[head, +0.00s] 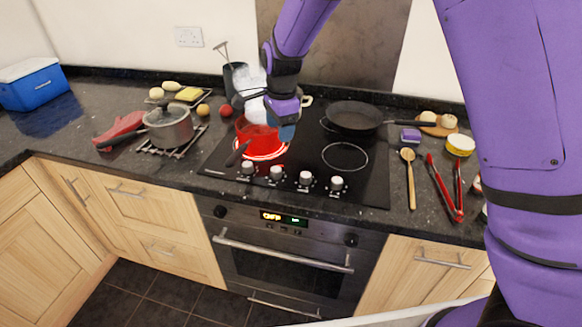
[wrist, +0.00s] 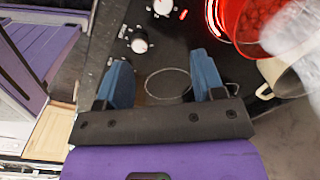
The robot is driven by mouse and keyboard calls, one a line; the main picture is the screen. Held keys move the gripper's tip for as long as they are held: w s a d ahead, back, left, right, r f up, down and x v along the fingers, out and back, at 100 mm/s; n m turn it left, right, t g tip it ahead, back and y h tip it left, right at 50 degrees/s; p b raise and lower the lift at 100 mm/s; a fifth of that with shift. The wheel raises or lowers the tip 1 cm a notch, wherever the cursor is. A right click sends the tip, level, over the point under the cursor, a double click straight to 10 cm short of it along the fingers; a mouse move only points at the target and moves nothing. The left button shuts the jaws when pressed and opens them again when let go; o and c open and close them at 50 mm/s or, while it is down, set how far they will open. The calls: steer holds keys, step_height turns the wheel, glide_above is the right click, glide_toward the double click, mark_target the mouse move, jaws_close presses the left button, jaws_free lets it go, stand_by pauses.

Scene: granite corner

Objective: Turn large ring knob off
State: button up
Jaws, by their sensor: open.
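The black hob (head: 375,185) has a row of several white-topped knobs along its front edge, including the far-left knob (head: 247,168) and the far-right knob (head: 337,183). I cannot tell which is the large ring knob. A red pot (head: 252,131) stands on a front-left ring that glows red, with steam above it. My gripper (head: 286,132) is over the hob, right beside the pot. In the wrist view, my gripper (wrist: 160,65) is open and empty, its blue fingers apart. A knob (wrist: 138,43) shows beyond the fingertips, apart from them.
A dark frying pan (head: 354,117) stands on the back right. A wooden spoon (head: 409,180) and red tongs (head: 445,190) lie right of the hob. A lidded pot (head: 168,127) stands left of it. A cream pot (wrist: 287,78) shows under steam. The front-right ring (head: 345,156) is clear.

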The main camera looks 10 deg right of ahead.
steer(key=m, duration=0.1)
glide_toward(277, 169)
steer(key=f, duration=0.9)
steer(key=shift+w+a+f, duration=0.15)
steer(key=shift+a+f, duration=0.1)
steer(key=shift+a, duration=0.05)
steer(key=c, duration=0.9)
